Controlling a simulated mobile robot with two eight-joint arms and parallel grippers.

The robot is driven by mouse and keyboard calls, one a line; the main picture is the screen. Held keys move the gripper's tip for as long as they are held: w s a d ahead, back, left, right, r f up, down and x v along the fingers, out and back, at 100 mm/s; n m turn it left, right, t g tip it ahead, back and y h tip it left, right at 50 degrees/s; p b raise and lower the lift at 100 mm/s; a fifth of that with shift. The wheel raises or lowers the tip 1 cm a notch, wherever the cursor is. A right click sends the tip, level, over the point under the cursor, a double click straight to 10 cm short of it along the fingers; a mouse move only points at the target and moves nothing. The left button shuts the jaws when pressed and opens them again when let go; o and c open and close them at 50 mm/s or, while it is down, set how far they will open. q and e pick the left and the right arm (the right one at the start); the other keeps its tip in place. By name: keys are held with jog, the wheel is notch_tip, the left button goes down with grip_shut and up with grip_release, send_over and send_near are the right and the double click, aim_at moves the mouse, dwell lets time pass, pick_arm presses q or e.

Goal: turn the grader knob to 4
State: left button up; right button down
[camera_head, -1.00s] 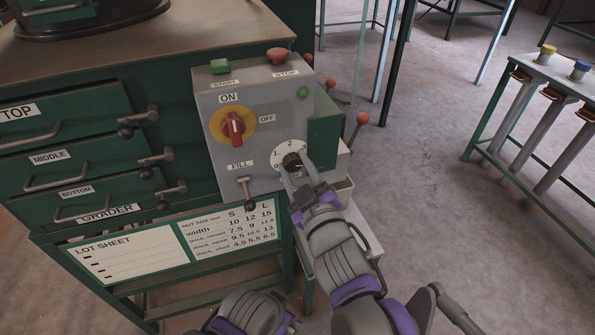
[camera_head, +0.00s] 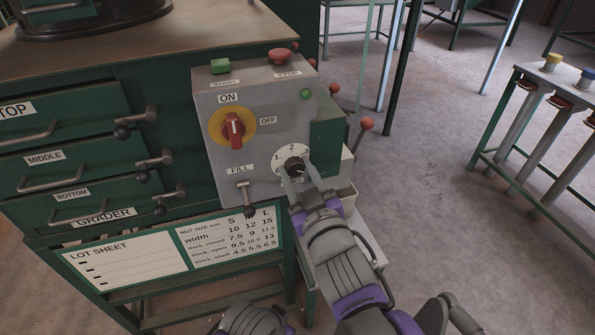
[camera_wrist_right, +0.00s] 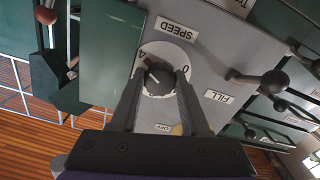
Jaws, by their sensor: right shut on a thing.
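The grader knob (camera_head: 294,166) is a dark round knob on a white numbered dial (camera_head: 283,153) on the front of the grey control box. My right gripper (camera_head: 293,176) reaches it from below and is shut on it. In the right wrist view the knob (camera_wrist_right: 158,80) sits between the two fingers of the gripper (camera_wrist_right: 160,88). There the dial's 4 shows at upper left and its 0 at upper right. The knob's pale pointer line appears to slant toward the 4 side. The fingers hide part of the dial. My left gripper is not in view.
The red switch (camera_head: 233,128) is left of the dial, and the FILL lever (camera_head: 247,199) is close at lower left. Red-tipped levers (camera_head: 366,124) stand at the box's right. Drawers with handles (camera_head: 56,177) are at left. The floor at right is open before a green-legged stand (camera_head: 517,105).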

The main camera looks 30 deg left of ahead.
jog(key=c, duration=0.7)
grip_release()
